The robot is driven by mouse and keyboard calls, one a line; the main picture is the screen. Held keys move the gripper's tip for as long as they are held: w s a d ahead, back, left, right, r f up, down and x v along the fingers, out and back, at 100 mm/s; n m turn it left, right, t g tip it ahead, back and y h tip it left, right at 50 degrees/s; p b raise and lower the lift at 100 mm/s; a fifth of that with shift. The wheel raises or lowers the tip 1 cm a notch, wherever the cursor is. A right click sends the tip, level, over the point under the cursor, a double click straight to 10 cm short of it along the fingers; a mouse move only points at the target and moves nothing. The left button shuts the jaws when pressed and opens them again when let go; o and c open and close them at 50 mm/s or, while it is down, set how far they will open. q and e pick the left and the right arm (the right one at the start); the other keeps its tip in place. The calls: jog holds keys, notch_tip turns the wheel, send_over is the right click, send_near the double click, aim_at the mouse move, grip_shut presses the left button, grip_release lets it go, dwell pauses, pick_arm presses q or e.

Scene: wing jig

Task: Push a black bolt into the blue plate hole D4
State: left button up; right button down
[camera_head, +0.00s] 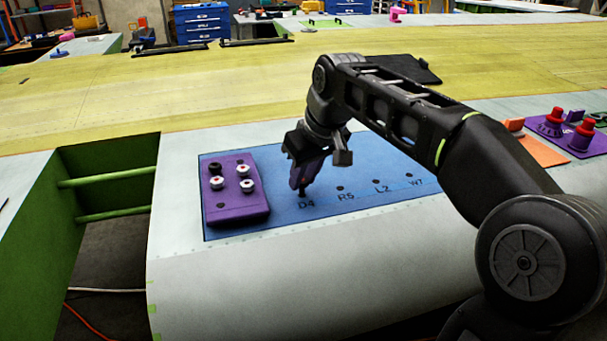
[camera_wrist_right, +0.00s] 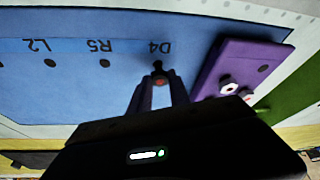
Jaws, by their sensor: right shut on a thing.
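The blue plate (camera_head: 330,208) lies on the pale wing surface, with a row of holes marked D4, R5, L2 and W7. My right gripper (camera_head: 303,186) points down over the D4 mark, its purple fingers shut on a dark bolt (camera_head: 302,190). In the right wrist view the black bolt (camera_wrist_right: 158,70) sits between the tips of my right gripper (camera_wrist_right: 158,88), right at D4. The bolt covers the hole, so I cannot tell how deep it is. My left gripper is not in view.
A purple block (camera_head: 238,208) on the plate's left holds a black bolt (camera_head: 215,168) and several white-topped bolts. A green-sided opening (camera_head: 105,165) lies to the left. A purple tray with red knobs (camera_head: 570,132) and an orange piece (camera_head: 540,150) stand at the right.

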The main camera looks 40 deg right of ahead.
jog(key=shift+f+b, duration=0.6)
jog(key=shift+f, duration=0.35)
jog(key=c, duration=1.1)
grip_release()
jog(key=shift+c, duration=0.2)
jog(key=shift+r, duration=0.1)
jog(key=v, duration=0.7)
jog(key=shift+r, duration=0.3)
jog(key=shift+s, duration=0.15)
